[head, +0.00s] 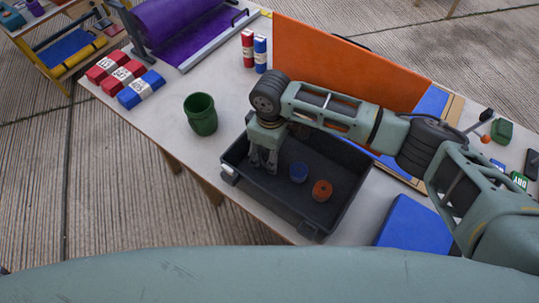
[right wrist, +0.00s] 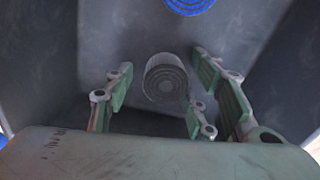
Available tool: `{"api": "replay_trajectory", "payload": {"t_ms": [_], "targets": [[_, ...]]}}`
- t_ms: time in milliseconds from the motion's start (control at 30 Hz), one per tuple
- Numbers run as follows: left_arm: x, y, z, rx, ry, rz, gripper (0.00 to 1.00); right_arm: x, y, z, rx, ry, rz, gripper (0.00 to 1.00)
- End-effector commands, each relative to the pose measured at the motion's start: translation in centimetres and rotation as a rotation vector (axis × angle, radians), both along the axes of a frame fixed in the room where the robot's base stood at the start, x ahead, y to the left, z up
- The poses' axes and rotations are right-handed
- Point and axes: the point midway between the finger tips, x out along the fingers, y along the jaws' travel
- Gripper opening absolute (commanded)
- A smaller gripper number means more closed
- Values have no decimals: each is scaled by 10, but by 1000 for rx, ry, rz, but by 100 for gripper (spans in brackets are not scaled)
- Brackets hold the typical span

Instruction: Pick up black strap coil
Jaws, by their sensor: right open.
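The black strap coil (right wrist: 165,78) shows in the right wrist view as a grey-black rolled cylinder on the floor of the dark tray. My right gripper (right wrist: 160,100) is open, with its fingers spread on either side of the coil and apart from it. In the head view my right gripper (head: 263,165) points down into the left part of the black tray (head: 337,205). The coil is hidden there behind the gripper. A blue coil (head: 298,172) and an orange coil (head: 322,190) lie in the tray to the right. My left gripper is not in view.
A green cup (head: 200,114) stands left of the tray. Red and blue rolls lie at the upper left of the table (head: 187,160). An orange panel (head: 340,70) stands behind the tray, and a blue block (head: 410,225) lies to its right.

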Motion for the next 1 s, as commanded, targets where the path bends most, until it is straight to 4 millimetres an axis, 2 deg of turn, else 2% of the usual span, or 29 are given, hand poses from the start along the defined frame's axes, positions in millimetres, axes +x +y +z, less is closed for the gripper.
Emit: {"api": "replay_trajectory", "payload": {"t_ms": [267, 800, 1000], "targets": [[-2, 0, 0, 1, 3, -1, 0, 0, 0, -4, 1, 0, 1, 50], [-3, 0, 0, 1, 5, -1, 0, 0, 0, -3, 1, 0, 1, 4], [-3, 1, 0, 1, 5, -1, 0, 0, 0, -3, 0, -1, 0, 4]]}}
